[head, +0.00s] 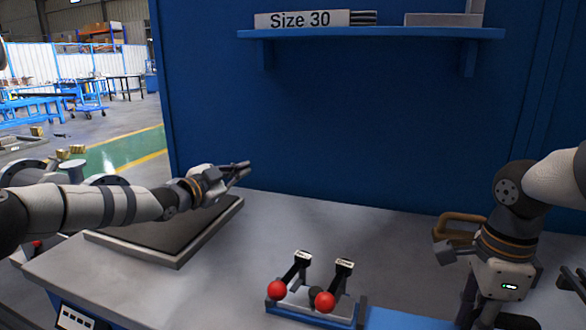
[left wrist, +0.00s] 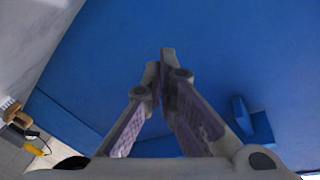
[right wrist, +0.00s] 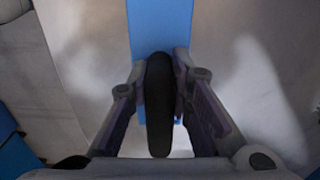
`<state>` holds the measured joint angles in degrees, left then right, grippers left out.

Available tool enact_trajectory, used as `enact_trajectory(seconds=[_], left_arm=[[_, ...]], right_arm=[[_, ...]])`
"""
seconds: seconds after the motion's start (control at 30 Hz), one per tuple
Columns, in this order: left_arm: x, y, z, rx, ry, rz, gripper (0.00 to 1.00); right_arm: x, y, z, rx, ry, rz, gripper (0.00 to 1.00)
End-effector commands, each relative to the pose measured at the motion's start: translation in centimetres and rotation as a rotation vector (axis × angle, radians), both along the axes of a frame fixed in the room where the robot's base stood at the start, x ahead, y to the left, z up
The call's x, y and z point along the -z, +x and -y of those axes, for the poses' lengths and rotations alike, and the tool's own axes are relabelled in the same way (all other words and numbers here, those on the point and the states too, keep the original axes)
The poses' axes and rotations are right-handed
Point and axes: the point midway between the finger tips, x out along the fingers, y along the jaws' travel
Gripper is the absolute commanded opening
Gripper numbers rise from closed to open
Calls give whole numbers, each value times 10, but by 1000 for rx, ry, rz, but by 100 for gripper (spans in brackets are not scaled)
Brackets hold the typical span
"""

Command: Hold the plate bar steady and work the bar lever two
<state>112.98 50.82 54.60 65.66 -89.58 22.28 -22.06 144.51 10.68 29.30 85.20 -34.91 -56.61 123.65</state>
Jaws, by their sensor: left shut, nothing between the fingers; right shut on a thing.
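Two levers with red ball knobs stand on a blue-edged base on the bench, the left lever (head: 277,290) and the right lever (head: 325,301). Each has a small black label plate behind it, too small to read surely. My right gripper (head: 487,322) points down at the right of the bench. In the right wrist view my right gripper (right wrist: 160,90) is shut on a dark rounded bar (right wrist: 158,110), above a blue strip. I cannot tell surely that it is the plate bar. My left gripper (head: 243,169) is shut and empty, above the dark tray, well away from the levers.
A dark shallow tray (head: 178,262) with a light rim lies on the bench's left. A blue strip (head: 395,319) runs right of the lever base. A tan handle (head: 455,220) stands behind my right gripper. A blue wall with a shelf (head: 370,33) closes the back.

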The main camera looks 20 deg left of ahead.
Motion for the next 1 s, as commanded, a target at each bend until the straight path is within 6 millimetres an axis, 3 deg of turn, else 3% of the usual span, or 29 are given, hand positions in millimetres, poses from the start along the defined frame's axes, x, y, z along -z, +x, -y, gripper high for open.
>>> enact_trajectory(seconds=[0.2, 0.63, 0.67, 0.77, 1.0], left_arm=[[-5, -11, -22, 0, 53, 88, 0], [-6, -13, -24, 2, 62, 102, 0], [-6, -13, -24, 2, 62, 102, 0], [-6, -13, -24, 2, 62, 102, 0], [-6, -13, -24, 2, 61, 102, 0]], right_arm=[[0, 0, -1, 1, 3, 0, 0], [0, 0, -1, 1, 3, -1, 0], [0, 0, -1, 1, 3, -1, 21], [0, 0, -1, 0, 2, -1, 43], [0, 0, 0, 0, 1, 0, 43]])
